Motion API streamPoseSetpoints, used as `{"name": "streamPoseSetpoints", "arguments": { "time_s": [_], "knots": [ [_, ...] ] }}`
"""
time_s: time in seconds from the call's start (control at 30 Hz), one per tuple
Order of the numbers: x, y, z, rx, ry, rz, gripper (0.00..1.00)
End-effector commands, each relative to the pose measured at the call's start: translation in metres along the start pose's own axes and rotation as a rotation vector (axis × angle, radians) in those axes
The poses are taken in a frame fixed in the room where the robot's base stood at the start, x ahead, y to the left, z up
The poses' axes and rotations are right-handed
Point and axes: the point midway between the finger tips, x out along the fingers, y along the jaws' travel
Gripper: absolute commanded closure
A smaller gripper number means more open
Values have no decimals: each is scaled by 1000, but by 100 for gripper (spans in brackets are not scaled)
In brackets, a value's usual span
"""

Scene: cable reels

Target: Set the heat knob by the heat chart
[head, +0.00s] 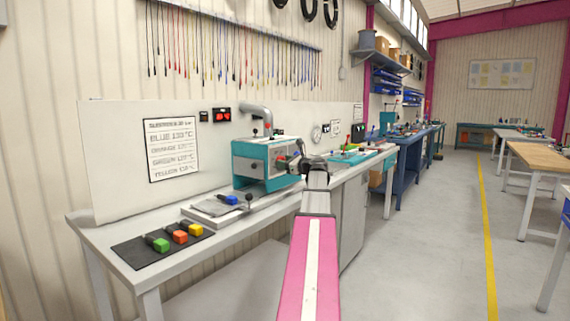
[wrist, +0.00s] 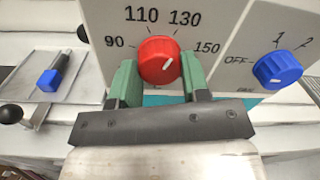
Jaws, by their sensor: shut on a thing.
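The red heat knob (wrist: 153,53) sits on the grey front of the teal-and-grey machine (head: 252,158), with a scale marked 90, 110, 130 and 150. The heat chart (head: 171,149) hangs on the back panel with blue, orange, green and yellow rows; the figures are hard to read.
Green, orange and yellow-ended pieces lie on a black mat (head: 133,253). A ball-ended lever (head: 249,199) stands nearby.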

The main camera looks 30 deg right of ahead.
Motion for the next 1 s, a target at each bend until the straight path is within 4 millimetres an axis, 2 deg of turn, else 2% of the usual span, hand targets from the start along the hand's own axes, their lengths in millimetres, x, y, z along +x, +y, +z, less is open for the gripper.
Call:
{"name": "streamPoseSetpoints", "arguments": {
  "time_s": [0.67, 0.7, 0.73, 0.77, 1.0],
  "knots": [
    [0, 1, -1, 57, 6, 0, 81],
    [0, 1, -1, 57, 6, 0, 44],
    [0, 1, -1, 57, 5, 0, 35],
    [0, 1, -1, 57, 5, 0, 32],
    [0, 0, 0, 57, 4, 0, 32]
  ]
}}
